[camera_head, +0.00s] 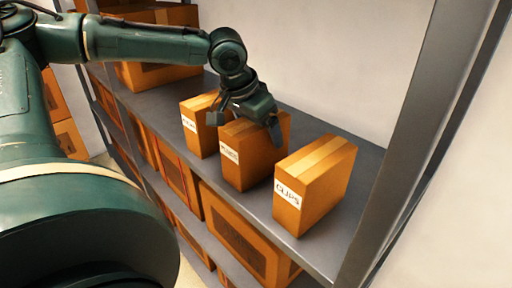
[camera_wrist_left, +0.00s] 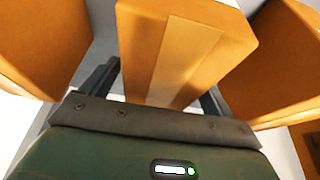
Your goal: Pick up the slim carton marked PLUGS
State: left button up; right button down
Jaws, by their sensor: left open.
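Three cartons stand in a row on the grey shelf. The middle carton (camera_head: 249,165) has a white label that is small and blurred but seems to read PLUGS. My left gripper (camera_head: 245,124) is open above it, with one finger on each side of its top. In the left wrist view the middle carton (camera_wrist_left: 182,50) lies between the two spread fingers (camera_wrist_left: 156,92), with a strip of tape along its top. The jaws are not closed on it. My right gripper is not in view.
The CLIPS carton (camera_head: 315,182) stands to the right, and another slim carton (camera_head: 199,126), label unreadable, stands close on the left. A metal shelf post (camera_head: 415,130) rises at right. Larger boxes (camera_head: 243,236) fill the lower level. The wall is behind.

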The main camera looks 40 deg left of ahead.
pick_arm(q)
jog(key=shift+f, duration=0.25)
dwell(0.4)
jog(key=c, duration=1.4)
